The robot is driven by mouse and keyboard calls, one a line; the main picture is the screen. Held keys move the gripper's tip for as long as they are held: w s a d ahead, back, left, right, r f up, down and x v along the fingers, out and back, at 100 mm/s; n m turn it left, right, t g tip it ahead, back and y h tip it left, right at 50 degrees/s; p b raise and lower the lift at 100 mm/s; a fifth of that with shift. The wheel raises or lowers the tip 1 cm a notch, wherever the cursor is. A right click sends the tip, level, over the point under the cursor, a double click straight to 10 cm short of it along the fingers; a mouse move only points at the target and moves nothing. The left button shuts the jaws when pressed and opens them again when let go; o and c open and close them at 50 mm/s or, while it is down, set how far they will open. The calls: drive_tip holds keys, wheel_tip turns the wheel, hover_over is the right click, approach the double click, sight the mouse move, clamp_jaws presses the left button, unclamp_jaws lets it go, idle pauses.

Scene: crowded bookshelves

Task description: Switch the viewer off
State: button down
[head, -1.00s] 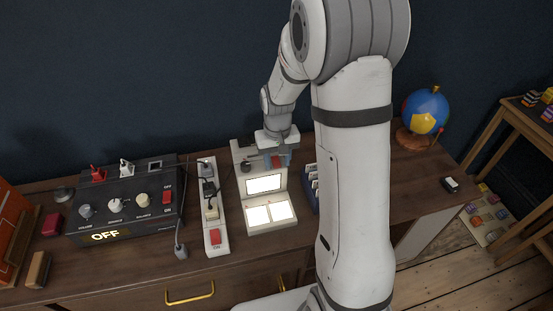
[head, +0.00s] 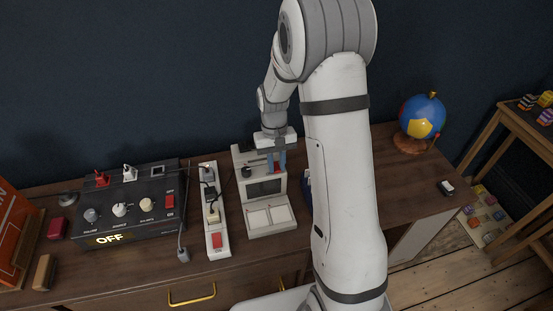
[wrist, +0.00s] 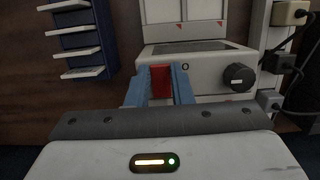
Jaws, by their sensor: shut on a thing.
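The viewer (head: 254,218) is a pale grey box on the desk, with a dark upper screen (head: 264,188) and two unlit lower panels. It also shows in the wrist view (wrist: 197,64), with a black knob (wrist: 239,76) and an "O" mark beside a red switch (wrist: 161,80). My gripper (head: 277,168) is at the viewer's back right top. In the wrist view, its blue fingers (wrist: 160,88) are closed on either side of the red switch. The fingers hide part of the switch, so its exact tilt is hard to tell.
A white power strip (head: 217,237) with plugs and a red switch stands left of the viewer. Further left is a black control box (head: 127,205) reading "OFF". A blue rack (wrist: 77,40) is close on the viewer's other side. A globe (head: 422,116) stands at the right.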

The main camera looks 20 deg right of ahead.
drive_tip(key=shift+w+r+g+p, duration=0.1)
drive_tip(key=shift+w+g+p, duration=0.1)
drive_tip(key=shift+g+p, duration=0.3)
drive_tip(key=c, duration=1.3)
unclamp_jaws()
drive_tip(key=b+v, duration=0.1)
drive_tip(key=v, duration=0.6)
drive_tip(key=shift+w+r, duration=0.2)
drive_tip(key=shift+r, duration=0.15)
